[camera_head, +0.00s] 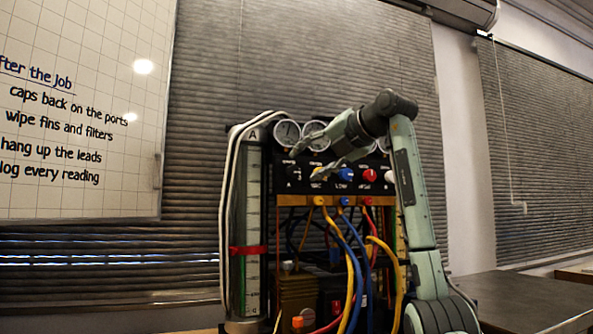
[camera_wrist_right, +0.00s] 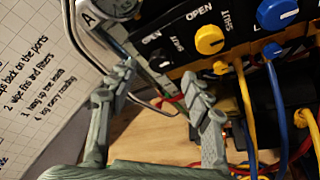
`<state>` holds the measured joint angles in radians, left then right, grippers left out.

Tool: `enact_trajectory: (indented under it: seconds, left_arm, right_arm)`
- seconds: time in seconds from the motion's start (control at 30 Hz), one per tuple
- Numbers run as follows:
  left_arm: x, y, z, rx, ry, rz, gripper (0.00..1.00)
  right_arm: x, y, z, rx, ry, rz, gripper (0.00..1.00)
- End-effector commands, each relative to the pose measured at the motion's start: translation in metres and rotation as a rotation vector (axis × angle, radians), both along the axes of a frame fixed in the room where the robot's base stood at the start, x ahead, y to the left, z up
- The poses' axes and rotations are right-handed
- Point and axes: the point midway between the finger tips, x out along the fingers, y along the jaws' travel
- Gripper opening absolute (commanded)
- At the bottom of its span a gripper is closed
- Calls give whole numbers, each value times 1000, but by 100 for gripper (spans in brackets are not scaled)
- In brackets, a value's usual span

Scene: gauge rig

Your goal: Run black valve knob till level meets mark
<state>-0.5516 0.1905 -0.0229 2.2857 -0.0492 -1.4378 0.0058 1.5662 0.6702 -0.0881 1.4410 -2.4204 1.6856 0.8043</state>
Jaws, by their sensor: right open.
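The black valve knob (camera_wrist_right: 161,62) is the leftmost knob on the rig's panel, under OPEN and SHUT lettering; it also shows in the head view (camera_head: 292,172). My right gripper (camera_wrist_right: 161,80) is open, its two fingers spread either side of the black knob's line. It appears empty, and I cannot tell whether a fingertip touches the knob. In the head view the right gripper (camera_head: 304,160) is in front of the panel's left part. The sight tube (camera_head: 237,205), labelled A, stands at the rig's left with a red mark (camera_head: 248,250) around it. The liquid level is hard to make out.
A yellow knob (camera_wrist_right: 209,40) sits close beside the black one, then a blue knob (camera_wrist_right: 277,12). A red knob (camera_head: 369,174) is farther right. Round gauges (camera_head: 287,132) sit above. Yellow, blue and red leads hang below the panel. A whiteboard (camera_head: 75,190) is at left.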

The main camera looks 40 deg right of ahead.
Motion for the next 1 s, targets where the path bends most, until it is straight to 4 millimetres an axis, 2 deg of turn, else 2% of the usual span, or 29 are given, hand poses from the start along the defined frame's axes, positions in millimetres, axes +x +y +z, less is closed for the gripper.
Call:
enact_trajectory:
  seconds: [0.1,0.3,0.67,1.0]
  left_arm:
    - [1,1,-6,-1,4,0,38]
    - [1,1,-17,-5,15,0,38]
    - [3,-2,-21,-14,17,4,38]
    - [4,-4,-19,-17,11,4,38]
  right_arm:
    - [21,2,-6,3,3,2,50]
    - [44,3,-12,2,1,2,50]
    - [50,2,-14,0,0,0,50]
    - [50,2,-14,0,-1,1,9]
